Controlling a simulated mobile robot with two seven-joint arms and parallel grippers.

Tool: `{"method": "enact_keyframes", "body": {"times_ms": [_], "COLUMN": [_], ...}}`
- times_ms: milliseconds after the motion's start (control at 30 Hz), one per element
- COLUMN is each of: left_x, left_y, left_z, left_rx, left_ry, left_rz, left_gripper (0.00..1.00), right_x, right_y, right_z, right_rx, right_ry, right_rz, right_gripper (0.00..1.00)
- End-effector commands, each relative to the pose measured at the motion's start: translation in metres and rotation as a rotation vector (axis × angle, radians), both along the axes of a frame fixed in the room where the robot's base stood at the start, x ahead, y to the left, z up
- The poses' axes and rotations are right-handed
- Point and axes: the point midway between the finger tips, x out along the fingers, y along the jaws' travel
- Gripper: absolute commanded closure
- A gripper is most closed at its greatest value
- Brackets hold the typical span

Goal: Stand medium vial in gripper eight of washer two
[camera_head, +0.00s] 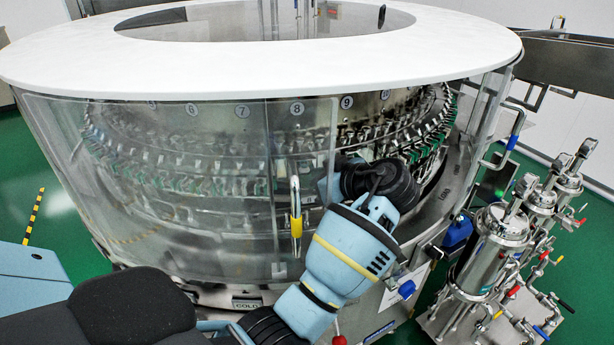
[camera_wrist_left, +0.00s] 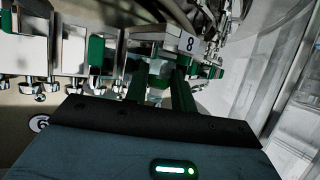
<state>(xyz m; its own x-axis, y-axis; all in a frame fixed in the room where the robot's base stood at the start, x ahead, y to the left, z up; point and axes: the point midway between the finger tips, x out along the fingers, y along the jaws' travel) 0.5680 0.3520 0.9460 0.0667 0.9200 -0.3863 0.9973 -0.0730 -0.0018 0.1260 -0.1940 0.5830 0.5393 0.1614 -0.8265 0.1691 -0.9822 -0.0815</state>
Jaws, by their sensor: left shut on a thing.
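The washer (camera_head: 250,50) is a large round machine with a white top ring and clear curved panels. Its carousel carries rows of metal grippers with green parts, under numbered round labels. The label for eight (camera_head: 297,108) shows above my left gripper (camera_head: 329,186), which is inside the panel opening. In the left wrist view, my green fingers (camera_wrist_left: 159,84) point toward a square plate marked 8 (camera_wrist_left: 190,44), close to the washer's metal grippers (camera_wrist_left: 92,83). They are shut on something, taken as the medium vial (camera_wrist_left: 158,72). It is barely discernible between them, and its base is hidden. My right gripper is out of view.
A clear door with a yellow-and-metal handle (camera_head: 296,215) stands just left of my left arm. Metal filter canisters (camera_head: 497,240) with valves and pipes stand at the right. Green floor (camera_head: 40,200) is open at the left.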

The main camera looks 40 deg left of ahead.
Motion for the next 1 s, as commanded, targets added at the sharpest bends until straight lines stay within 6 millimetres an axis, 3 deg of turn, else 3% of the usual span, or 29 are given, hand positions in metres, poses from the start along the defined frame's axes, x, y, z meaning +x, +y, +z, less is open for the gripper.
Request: {"method": "enact_keyframes", "body": {"times_ms": [567,600,733,1000], "left_x": [-0.0001,-0.0001,-0.0002,-0.0011], "left_y": [-0.0003,-0.0003,-0.0002,0.0004], "left_z": [-0.0080,-0.0079,-0.0075,-0.0067], "left_rx": [0.000,0.000,0.000,-0.001], "left_ry": [0.000,-0.001,-0.001,0.002], "left_rz": [0.001,0.001,0.001,0.005], "left_gripper": [0.99,0.72,0.55,0.53], "right_x": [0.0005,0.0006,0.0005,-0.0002], "right_y": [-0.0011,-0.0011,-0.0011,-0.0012], "right_z": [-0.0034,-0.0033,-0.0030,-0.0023], "right_rx": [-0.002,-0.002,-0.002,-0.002], "right_ry": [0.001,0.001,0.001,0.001], "right_rz": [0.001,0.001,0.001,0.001], "right_gripper": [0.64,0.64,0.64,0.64]}}
